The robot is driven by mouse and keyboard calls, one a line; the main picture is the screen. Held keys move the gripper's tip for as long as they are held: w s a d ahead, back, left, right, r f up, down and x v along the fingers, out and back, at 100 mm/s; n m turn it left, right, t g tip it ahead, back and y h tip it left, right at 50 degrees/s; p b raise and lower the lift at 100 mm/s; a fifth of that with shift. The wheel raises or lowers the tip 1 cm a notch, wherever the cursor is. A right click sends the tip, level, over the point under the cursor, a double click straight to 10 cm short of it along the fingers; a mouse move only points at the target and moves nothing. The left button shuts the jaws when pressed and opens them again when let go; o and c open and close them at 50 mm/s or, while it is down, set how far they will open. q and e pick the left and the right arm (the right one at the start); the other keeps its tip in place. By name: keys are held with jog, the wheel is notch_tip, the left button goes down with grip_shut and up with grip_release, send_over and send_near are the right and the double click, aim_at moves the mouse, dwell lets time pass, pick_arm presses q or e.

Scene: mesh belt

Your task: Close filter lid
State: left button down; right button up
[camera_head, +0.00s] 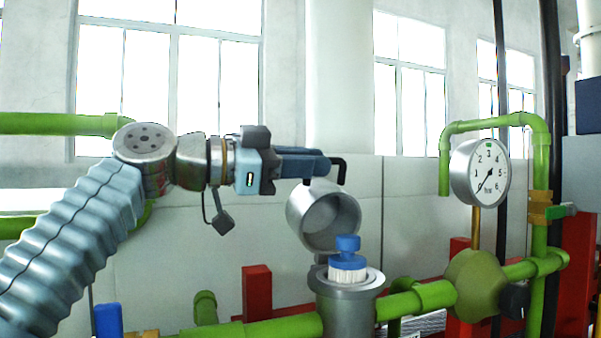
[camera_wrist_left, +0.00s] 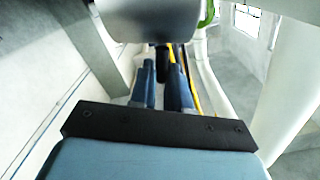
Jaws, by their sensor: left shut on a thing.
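The filter lid (camera_head: 296,210) is a grey metal cup, raised and tilted above the filter housing (camera_head: 340,312), its hollow inside facing forward. It is open. The housing is a grey cylinder with a round rim. A white filter with a blue top (camera_head: 347,262) stands in it and sticks up above the rim. My left gripper (camera_head: 325,166) is above the lid, shut on the lid's black handle (camera_head: 343,172). In the left wrist view the handle (camera_wrist_left: 161,58) runs between the two fingers, and the lid (camera_wrist_left: 150,18) fills the top. My right gripper is not in view.
Green pipes (camera_head: 395,304) run to both sides of the housing. A pressure gauge (camera_head: 488,172) stands to the right on a thin stem, beside an upright green pipe. Red supports (camera_head: 257,290) stand behind. Free air lies between the gripper and the gauge.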

pick_arm(q)
jog(key=shift+s+d+m, duration=0.15)
jog(key=shift+s+m, duration=0.35)
jog(key=shift+s, duration=0.05)
jog(key=c, duration=1.2)
grip_release()
jog(key=shift+o, duration=0.2)
jog(key=b+v, duration=0.2)
jog(key=v, duration=1.2)
jog(key=shift+b, duration=0.3)
